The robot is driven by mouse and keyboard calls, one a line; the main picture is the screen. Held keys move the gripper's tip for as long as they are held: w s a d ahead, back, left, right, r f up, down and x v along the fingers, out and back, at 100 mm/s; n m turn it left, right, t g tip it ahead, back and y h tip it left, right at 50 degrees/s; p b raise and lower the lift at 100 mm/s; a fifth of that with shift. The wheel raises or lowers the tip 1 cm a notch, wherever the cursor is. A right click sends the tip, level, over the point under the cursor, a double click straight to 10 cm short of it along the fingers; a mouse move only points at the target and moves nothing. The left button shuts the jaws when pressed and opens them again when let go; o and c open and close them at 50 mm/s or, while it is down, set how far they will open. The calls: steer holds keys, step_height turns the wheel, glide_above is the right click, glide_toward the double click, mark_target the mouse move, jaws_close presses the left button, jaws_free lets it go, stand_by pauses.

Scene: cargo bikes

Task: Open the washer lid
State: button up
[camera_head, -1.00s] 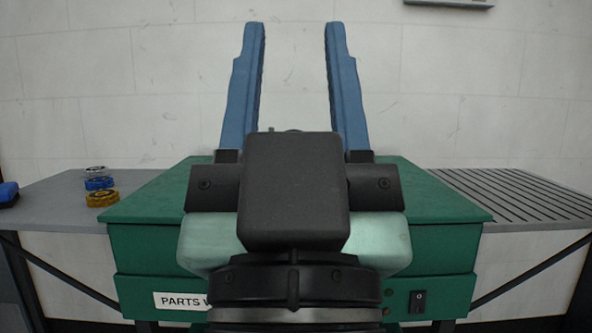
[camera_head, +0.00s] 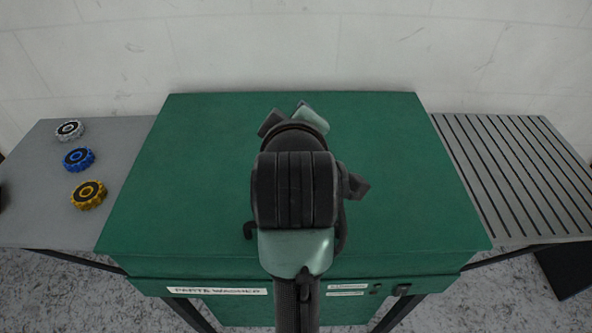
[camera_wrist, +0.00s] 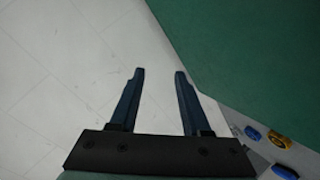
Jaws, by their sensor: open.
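The green parts washer (camera_head: 215,288) stands in the middle of the head view, with a label and a switch on its front. Its flat green lid (camera_head: 190,165) lies shut on top. My arm covers the lid's middle and part of its front edge. My gripper's fingers are hidden in the head view. In the wrist view my gripper (camera_wrist: 159,72) is open, with two blue fingers and nothing between them. The green lid (camera_wrist: 255,50) fills the upper right there, and its edge runs just right of the fingers. I cannot tell how far apart they are in depth.
A grey side table (camera_head: 115,150) on the left holds a silver ring (camera_head: 69,129), a blue ring (camera_head: 78,159) and a gold ring (camera_head: 88,195). A slotted rack (camera_head: 520,175) adjoins on the right. A pale block wall (camera_head: 300,55) stands behind.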

steer(key=s+n+g+p, duration=0.8)
steer(key=s+g+p, duration=0.3)
steer(key=p, duration=0.9)
steer(key=f, duration=0.4)
steer(key=w+f, duration=0.1)
steer(key=f, duration=0.3)
steer(key=w+f+p, duration=0.1)
steer(key=f, duration=0.3)
steer(key=shift+w+d+f, duration=0.1)
steer(key=shift+w+f, duration=0.05)
steer(key=shift+f, duration=0.1)
jaws_close()
